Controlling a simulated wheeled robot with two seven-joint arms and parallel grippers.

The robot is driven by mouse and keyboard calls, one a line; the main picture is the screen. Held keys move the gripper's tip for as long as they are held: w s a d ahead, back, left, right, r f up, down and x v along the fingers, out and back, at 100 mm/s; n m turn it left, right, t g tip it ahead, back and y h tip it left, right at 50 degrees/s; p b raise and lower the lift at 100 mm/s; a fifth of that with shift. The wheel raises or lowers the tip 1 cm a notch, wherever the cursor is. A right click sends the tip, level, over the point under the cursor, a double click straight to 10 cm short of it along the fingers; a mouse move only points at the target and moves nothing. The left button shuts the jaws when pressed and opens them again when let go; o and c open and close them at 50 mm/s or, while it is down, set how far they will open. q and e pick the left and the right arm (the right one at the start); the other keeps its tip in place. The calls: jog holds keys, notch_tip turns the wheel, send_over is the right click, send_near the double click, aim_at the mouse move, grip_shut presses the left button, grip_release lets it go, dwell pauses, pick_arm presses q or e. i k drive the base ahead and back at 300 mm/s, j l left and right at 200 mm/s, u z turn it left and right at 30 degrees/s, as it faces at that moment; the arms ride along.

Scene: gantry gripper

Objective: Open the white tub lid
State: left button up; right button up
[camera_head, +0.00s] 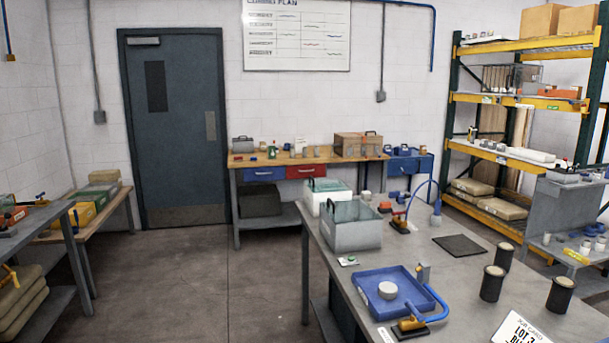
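A white tub (341,199) stands near the far left corner of the grey worktable, partly hidden by a grey tub (357,238) in front of it. The white tub has a greenish top with a dark handle at its left side. I cannot tell whether that top is a lid lying shut. The grey tub has a similar greenish top and dark handle. Both tubs stand upright on the table. Neither of my grippers is in view.
On the grey worktable (440,268) lie a blue tray (372,304) holding a white round piece (388,290), a blue-hosed fixture (410,327), a dark mat (459,246), several black cylinders (491,285) and a job card (522,328). Open floor (230,290) lies left of the table.

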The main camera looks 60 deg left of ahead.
aim_at(310, 177)
jog(key=j+u, duration=0.1)
jog(key=u, duration=0.25)
jog(key=j+u, duration=0.1)
jog(key=u, duration=0.25)
jog(key=i+u, duration=0.1)
jog(key=u, duration=0.25)
jog(key=i+j+u, duration=0.9)
jog(key=i+j, duration=0.25)
jog(key=i, duration=0.3)
jog(key=i+j+u, duration=0.1)
jog(key=i, duration=0.5)
jog(key=i+j+u, duration=0.1)
jog(key=i+j, duration=0.2)
jog(key=i, duration=0.25)
